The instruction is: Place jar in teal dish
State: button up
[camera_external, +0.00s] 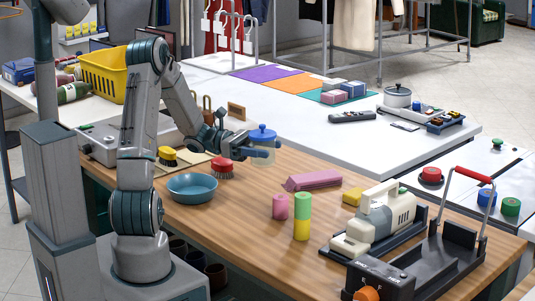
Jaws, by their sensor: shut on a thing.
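The gap between the jar's bottom and the surface cannot be told. The teal dish (192,188) is round and shallow and looks empty. It sits on the wooden counter to the left of and nearer than the jar.
A pink block (313,181), a pink cylinder (280,207) and a green-and-yellow stack (302,216) lie to the right. A white steamer-like appliance (379,220) is farther right. Counter between dish and cylinders is clear.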

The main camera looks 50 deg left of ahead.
jog(key=s+a+r+n+t+y+p, duration=0.3)
jog(key=s+a+n+t+y, duration=0.45)
jog(key=s+a, duration=0.35)
jog(key=shift+m+t+h, duration=0.35)
jog(key=shift+s+a+f, duration=0.4)
jog(key=shift+a+f, duration=1.35)
jog(key=shift+f, duration=0.1)
jog(key=shift+s+a+f, duration=0.35)
jog(key=shift+a+f, duration=1.45)
jog(key=shift+f, duration=0.05)
jog(key=shift+s+a+f, duration=0.4)
jog(key=shift+a+f, duration=1.35)
jog(key=shift+f, duration=0.1)
jog(key=shift+f, duration=0.1)
jog(key=shift+f, duration=0.15)
jog(key=o, duration=1.2)
jog(key=shift+c, duration=0.2)
